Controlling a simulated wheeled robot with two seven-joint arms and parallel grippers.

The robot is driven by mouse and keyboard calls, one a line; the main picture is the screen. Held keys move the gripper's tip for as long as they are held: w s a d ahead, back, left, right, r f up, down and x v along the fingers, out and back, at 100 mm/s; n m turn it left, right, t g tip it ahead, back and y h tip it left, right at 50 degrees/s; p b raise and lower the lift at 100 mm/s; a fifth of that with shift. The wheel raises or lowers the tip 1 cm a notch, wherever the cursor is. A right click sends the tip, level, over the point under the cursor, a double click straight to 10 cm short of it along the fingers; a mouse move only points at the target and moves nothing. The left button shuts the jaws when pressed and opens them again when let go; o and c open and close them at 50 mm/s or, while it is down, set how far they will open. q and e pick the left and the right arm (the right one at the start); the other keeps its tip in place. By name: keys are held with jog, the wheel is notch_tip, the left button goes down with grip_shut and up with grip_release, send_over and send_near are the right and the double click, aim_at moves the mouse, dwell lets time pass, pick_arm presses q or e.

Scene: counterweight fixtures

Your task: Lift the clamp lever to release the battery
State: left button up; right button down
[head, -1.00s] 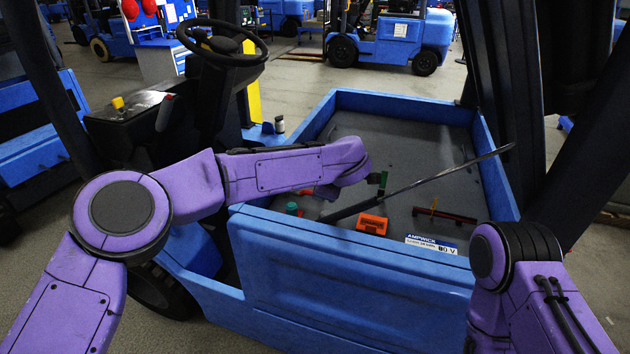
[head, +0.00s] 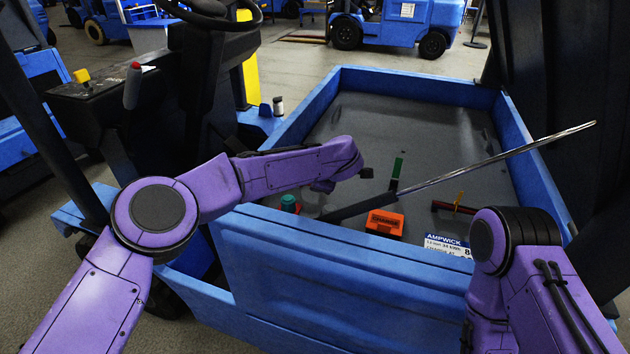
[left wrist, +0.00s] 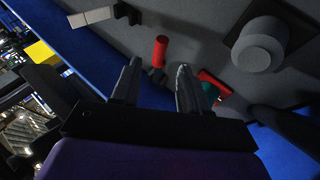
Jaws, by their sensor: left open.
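The battery's grey top lies inside a blue rim (head: 346,236), with a white-blue label (head: 449,245) at its front. A long metal bar (head: 490,160) with a dark lower end rises to the right over it. Which part is the clamp lever is unclear. Near the bar's low end are an orange block (head: 384,223), a green upright tab (head: 397,169) and a teal knob (head: 289,203). In the left wrist view my left gripper (left wrist: 158,66) is open, with a red cylindrical grip (left wrist: 161,50) just beyond and between its fingertips, apparently not held. My right gripper is out of view.
A dark red bar with a yellow piece (head: 458,205) lies at the right of the tray. The blue rim walls enclose the top. A black steering column (head: 205,85) stands at the left, dark uprights (head: 545,60) at the right. The tray's back is clear.

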pick_arm(q)
jog(key=x, duration=0.5)
jog(key=shift+f, duration=0.1)
jog(key=shift+a, duration=0.1)
grip_shut()
jog(key=shift+p, duration=0.3)
